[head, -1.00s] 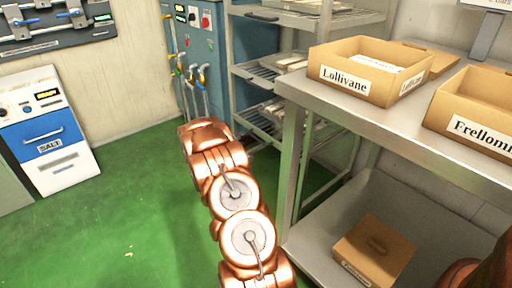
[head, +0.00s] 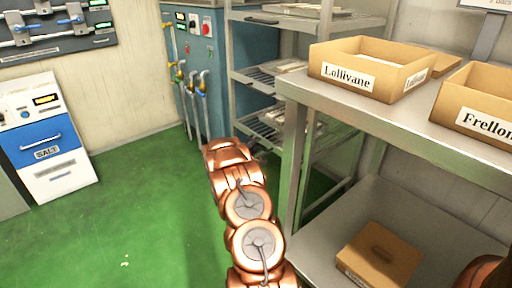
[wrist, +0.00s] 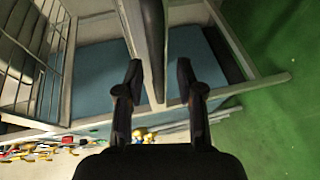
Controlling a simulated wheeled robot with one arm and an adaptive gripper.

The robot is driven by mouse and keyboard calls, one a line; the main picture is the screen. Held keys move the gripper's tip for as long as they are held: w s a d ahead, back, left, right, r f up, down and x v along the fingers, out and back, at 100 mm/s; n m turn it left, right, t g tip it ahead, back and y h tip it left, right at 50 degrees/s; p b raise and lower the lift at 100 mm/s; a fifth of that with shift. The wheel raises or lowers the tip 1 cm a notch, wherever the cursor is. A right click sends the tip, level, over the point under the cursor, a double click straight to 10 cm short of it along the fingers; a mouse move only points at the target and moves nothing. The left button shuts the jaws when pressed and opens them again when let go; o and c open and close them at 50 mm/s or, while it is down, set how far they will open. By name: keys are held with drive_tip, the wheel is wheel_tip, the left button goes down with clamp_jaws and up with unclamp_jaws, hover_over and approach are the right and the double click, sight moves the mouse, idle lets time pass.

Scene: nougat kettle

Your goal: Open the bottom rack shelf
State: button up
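The metal rack (head: 234,85) stands at the back, with several pull-out wire shelves. Its lowest shelf in sight (head: 268,134) is partly hidden behind the table leg and my copper arm. In the head view, my arm reaches toward the rack's lower front, and the fingertips cannot be made out. In the wrist view, my gripper (wrist: 160,82) is open, its two dark fingers apart. A dark bar (wrist: 154,40) and a pale metal beam (wrist: 135,45) run between the fingers. I cannot tell whether either finger touches them. A wire shelf grid (wrist: 35,50) shows at the left.
A metal table (head: 330,105) is close on the right, bearing the Lollivane box (head: 395,88) and Frellon box (head: 478,125). A closed carton (head: 380,255) sits on its lower shelf. A blue cabinet (head: 198,55) with hoses adjoins the rack. Green floor (head: 130,215) is clear at left.

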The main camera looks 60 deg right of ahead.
drive_tip(key=shift+d, duration=0.25)
clamp_jaws()
idle(0.7)
